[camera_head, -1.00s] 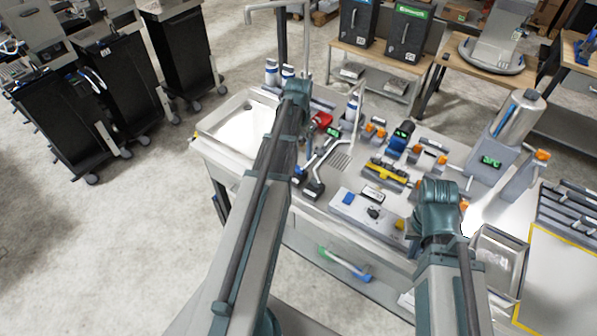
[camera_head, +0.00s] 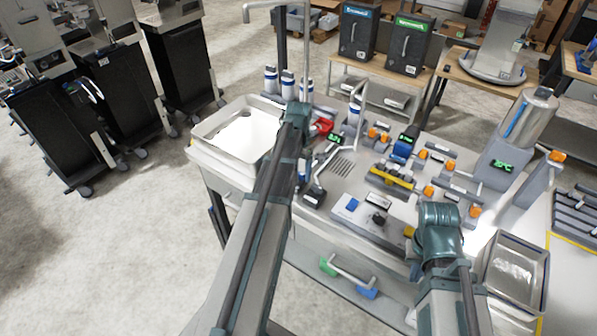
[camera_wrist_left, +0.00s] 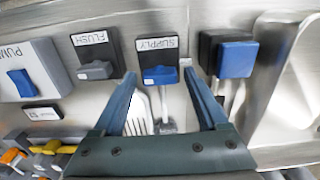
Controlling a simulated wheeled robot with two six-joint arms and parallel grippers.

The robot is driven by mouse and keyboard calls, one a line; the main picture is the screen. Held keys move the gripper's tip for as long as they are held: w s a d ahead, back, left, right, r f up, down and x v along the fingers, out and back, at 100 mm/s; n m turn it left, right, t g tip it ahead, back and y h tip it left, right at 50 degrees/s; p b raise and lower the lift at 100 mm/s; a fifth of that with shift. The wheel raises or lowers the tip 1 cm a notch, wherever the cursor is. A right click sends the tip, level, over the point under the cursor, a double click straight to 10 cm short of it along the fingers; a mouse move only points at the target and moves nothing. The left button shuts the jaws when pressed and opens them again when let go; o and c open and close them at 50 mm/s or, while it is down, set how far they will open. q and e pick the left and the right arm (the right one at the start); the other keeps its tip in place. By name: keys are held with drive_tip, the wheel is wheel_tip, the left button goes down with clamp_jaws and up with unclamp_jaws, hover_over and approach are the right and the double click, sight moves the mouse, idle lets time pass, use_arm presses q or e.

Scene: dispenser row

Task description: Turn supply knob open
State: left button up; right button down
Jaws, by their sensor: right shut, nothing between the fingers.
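The supply knob (camera_wrist_left: 160,75) is a blue lever on a black block, below an upside-down SUPPLY label, in the left wrist view. A metal rod runs from it toward my palm. My left gripper (camera_wrist_left: 161,88) is open, with one finger on each side of the knob. No contact is clearly visible. In the head view my left forearm covers most of that spot and hides the left fingers. My right gripper (camera_head: 414,268) is shut and empty at the counter's front, largely covered by its own wrist.
In the left wrist view, a grey FLUSH knob (camera_wrist_left: 95,69) sits left of the supply knob and a blue knob (camera_wrist_left: 236,60) right. A PUMP box (camera_wrist_left: 22,82) is farther left. In the head view, a sink tray (camera_head: 201,128) and a metal tray (camera_head: 541,276) flank the cluttered counter.

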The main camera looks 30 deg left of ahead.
use_arm(q)
clamp_jaws()
drive_tip(key=n, duration=0.4)
drive_tip(key=shift+n, duration=0.3)
drive_tip(key=n, duration=0.4)
drive_tip(key=shift+n, duration=0.3)
drive_tip(key=n, duration=0.4)
drive_tip(key=shift+n, duration=2.3)
